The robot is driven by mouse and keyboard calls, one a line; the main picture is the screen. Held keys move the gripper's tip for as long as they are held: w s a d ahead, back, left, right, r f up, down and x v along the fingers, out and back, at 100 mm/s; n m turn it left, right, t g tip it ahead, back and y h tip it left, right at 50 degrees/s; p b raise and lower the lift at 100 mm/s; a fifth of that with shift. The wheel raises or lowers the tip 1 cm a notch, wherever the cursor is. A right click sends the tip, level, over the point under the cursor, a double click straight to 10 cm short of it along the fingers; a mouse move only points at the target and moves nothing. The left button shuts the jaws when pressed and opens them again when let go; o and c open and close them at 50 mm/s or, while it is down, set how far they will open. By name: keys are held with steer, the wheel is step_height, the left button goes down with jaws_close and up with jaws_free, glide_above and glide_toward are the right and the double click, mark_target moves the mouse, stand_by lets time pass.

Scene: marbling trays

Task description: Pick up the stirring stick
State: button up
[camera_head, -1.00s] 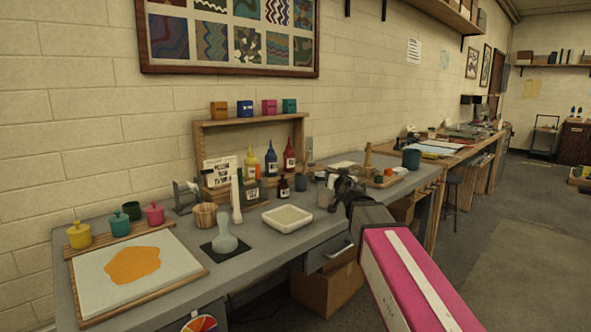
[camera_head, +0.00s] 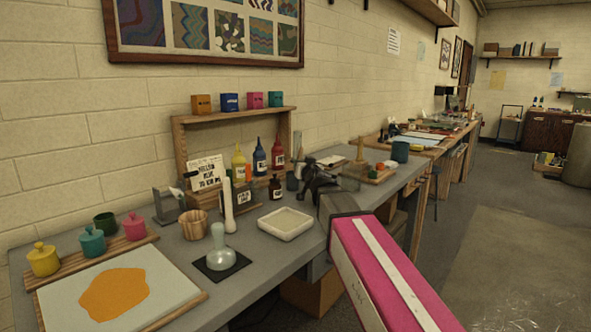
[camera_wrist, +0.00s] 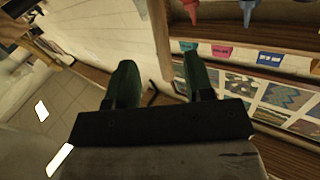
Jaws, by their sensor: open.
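I cannot make out a stirring stick for certain in either view. My gripper (camera_head: 318,183) is over the grey table, right of the white tray, and partly dark and blurred against the things behind it. In the wrist view its two green-dark fingers (camera_wrist: 162,82) stand wide apart with nothing between them. A pale upright rod-like object (camera_head: 229,207) stands beside a wooden slatted cup (camera_head: 194,224). A tan upright piece (camera_head: 360,149) stands on a small wooden tray farther back. My arm hides part of the table's right side.
A shallow white tray (camera_head: 285,224) lies left of my gripper. A wooden shelf (camera_head: 181,139) holds colour boxes above, with squeeze bottles (camera_head: 261,157) below.

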steer(key=x, duration=0.8)
steer(key=shift+a, duration=0.2)
steer(key=shift+f, duration=0.15)
jaws_close()
